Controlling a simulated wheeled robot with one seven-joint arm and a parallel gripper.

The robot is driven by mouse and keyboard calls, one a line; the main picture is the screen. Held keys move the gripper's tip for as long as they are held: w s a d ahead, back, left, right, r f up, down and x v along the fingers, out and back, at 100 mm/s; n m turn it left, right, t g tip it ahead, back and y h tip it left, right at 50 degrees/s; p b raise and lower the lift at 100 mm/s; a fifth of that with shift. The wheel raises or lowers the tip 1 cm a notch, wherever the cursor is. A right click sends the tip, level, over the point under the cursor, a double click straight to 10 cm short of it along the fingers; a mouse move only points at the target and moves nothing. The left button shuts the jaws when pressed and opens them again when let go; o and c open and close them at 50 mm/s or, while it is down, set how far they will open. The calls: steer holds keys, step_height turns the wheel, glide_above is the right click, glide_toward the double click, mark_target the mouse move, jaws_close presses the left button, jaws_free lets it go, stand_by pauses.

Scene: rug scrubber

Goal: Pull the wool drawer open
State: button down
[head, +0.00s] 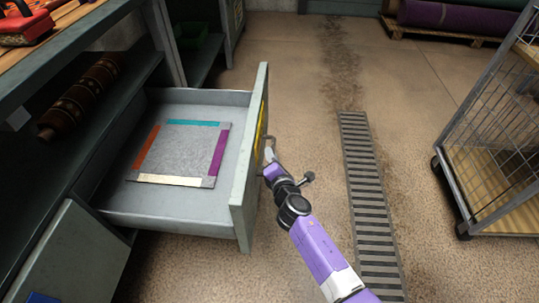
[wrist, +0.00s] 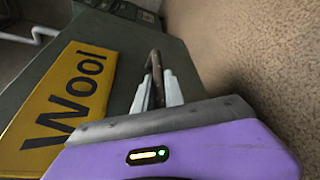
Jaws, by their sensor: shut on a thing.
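The wool drawer (head: 150,203) is pulled well out from the grey cabinet, and its inside shows in the head view. A flat grey mat with coloured edge strips (head: 178,150) lies in it. In the wrist view the drawer front (wrist: 118,45) bears a yellow "Wool" label (wrist: 68,95). My gripper (head: 270,160) is at the outer side of the drawer front. It is shut on the drawer's handle (wrist: 154,65), a dark bar between the two pale fingers in the wrist view (wrist: 158,90).
A floor drain grate (head: 365,190) runs along the floor right of my arm. A wire cart (head: 500,150) stands at the right. A patterned roll (head: 80,97) lies on the shelf at left. Another grey drawer front (head: 75,262) is below. The floor between drawer and cart is mostly clear.

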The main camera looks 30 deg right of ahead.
steer(key=shift+f, duration=0.1)
steer(key=c, duration=1.4)
jaws_free()
steer(key=p+v, duration=0.2)
steer(key=v, duration=0.5)
steer(key=shift+s, duration=0.4)
steer(key=shift+a, duration=0.15)
